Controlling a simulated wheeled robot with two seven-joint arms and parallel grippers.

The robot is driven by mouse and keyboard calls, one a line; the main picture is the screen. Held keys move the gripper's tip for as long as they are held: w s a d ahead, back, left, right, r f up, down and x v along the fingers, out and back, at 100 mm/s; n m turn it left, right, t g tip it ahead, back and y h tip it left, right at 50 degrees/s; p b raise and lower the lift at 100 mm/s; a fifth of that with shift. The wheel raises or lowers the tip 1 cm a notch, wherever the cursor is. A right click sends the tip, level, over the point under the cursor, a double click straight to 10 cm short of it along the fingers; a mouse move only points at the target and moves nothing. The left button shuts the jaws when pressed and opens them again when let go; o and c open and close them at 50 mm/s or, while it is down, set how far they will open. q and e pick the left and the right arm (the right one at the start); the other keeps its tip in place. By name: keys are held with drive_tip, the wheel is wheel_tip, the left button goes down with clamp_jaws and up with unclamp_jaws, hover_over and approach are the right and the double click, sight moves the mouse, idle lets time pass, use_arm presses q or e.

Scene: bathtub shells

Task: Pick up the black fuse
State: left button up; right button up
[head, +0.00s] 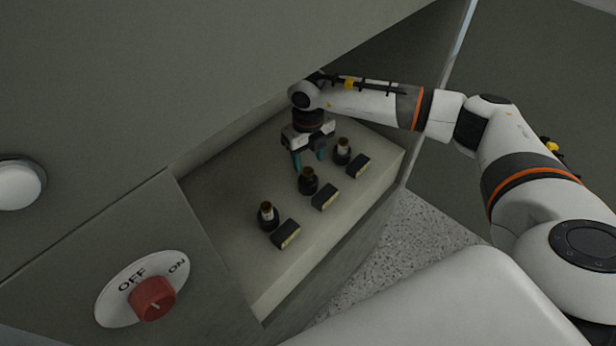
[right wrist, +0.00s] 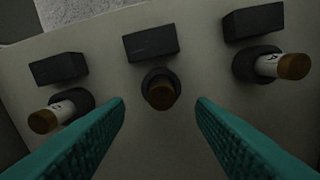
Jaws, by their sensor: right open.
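The black fuse (head: 308,174) stands in the middle black round holder on the pale panel, with a dark body and a brown cap. It also shows between the fingers in the right wrist view (right wrist: 161,93). My right gripper (head: 308,161) is open, with teal fingers pointing down at the panel, just behind and above the black fuse. In the right wrist view its fingertips (right wrist: 160,103) lie on either side of the fuse's cap, apart from it. My left gripper is not in view.
White-bodied fuses with brown caps stand in the left holder (head: 267,211) and right holder (head: 343,149). A black block (head: 325,197) sits in front of each holder. A red knob (head: 152,298) marked OFF and ON is at lower left. A grey wall rises behind the panel.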

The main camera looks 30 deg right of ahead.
sight(308, 170)
wheel_tip(308, 170, down, 4)
drive_tip(key=shift+f, duration=0.5)
drive_tip(key=shift+c, duration=0.3)
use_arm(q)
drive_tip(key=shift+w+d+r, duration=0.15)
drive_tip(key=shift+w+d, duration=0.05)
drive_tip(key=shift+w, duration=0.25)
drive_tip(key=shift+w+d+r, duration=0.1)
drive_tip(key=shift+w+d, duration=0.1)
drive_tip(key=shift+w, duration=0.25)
use_arm(e)
drive_tip(key=c, duration=1)
